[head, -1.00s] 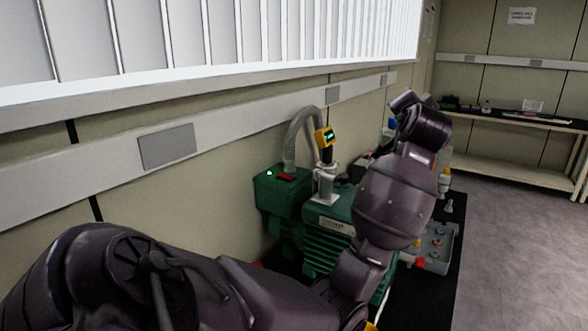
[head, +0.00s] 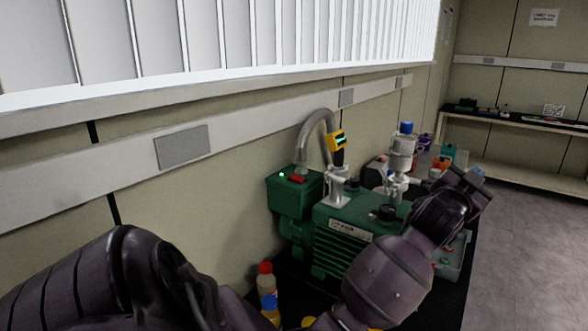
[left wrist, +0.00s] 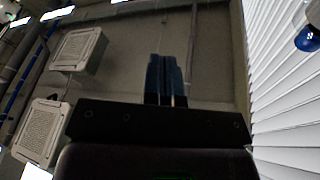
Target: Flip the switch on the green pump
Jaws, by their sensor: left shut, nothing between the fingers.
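The green pump (head: 345,238) stands on a black bench top against the wall in the head view. A red switch (head: 297,179) sits on top of its green box, beside a small lit green dot (head: 281,174). My left arm crosses in front of the pump, covering its lower right part. My left gripper (head: 474,178) is at the arm's far end, right of the pump and well away from the switch. In the left wrist view its blue-tipped fingers (left wrist: 165,78) are together and empty, with the ceiling behind them. My right gripper is not in view.
Bottles with red and blue caps (head: 266,282) stand left of the pump. A blue-capped glass vessel (head: 402,152) stands behind it. The space above the switch is clear.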

